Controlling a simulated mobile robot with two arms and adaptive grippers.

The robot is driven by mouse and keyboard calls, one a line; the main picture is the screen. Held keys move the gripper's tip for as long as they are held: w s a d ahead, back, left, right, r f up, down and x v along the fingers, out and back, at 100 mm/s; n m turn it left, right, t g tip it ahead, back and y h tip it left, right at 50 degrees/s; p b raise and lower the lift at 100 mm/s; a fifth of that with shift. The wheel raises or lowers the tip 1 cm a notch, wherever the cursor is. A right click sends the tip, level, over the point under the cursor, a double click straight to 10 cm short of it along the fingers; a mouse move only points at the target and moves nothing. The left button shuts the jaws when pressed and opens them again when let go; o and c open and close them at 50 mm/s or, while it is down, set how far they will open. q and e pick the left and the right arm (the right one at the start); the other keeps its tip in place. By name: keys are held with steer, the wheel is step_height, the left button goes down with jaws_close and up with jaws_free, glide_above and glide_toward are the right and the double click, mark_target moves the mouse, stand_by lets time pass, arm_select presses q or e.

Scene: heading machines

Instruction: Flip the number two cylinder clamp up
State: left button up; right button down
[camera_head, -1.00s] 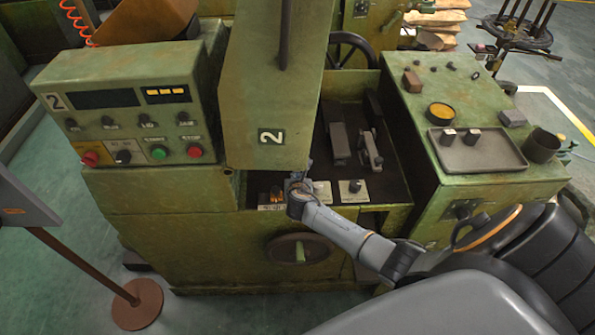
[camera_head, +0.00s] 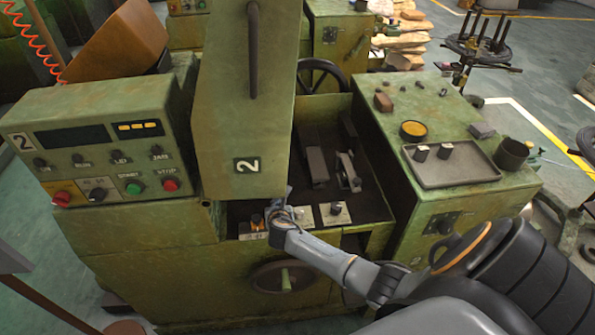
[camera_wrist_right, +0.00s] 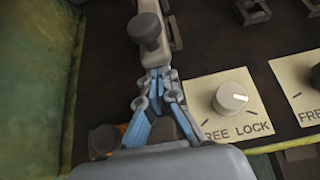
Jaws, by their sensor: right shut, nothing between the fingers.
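In the head view that lever is hidden. Two other clamps show deeper in the bay, a left one (camera_head: 317,166) and a right one (camera_head: 349,172). No number shows on any clamp. My left gripper is out of view.
FREE LOCK knobs on pale plates (camera_wrist_right: 230,98) line the bay's front edge, right of the gripper. A control box (camera_head: 98,140) stands left. At right, a cabinet bears a grey tray (camera_head: 455,175) and a dark cup (camera_head: 511,153). A handwheel (camera_head: 285,277) is below.

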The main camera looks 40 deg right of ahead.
steer(key=shift+f+t+h+b, duration=0.75)
steer(key=shift+f+b, duration=0.6)
steer(key=shift+b, duration=2.8)
steer(key=shift+m, duration=0.5)
steer(key=v, duration=1.1)
steer(key=shift+s+d+p, duration=0.3)
steer(key=shift+p, duration=0.1)
steer(key=s+a+f+m+g+y, duration=0.2)
steer(key=s+a+f+m+g, duration=0.1)
steer(key=s+m, duration=0.6)
steer(key=s+a+f+m+g+y, duration=0.3)
steer(key=s+m, duration=0.6)
steer(key=m, duration=0.4)
steer(key=shift+s+a+g+y, duration=0.15)
steer(key=shift+a+g+y, duration=0.3)
steer(key=shift+a, duration=0.6)
steer(key=shift+f, duration=0.1)
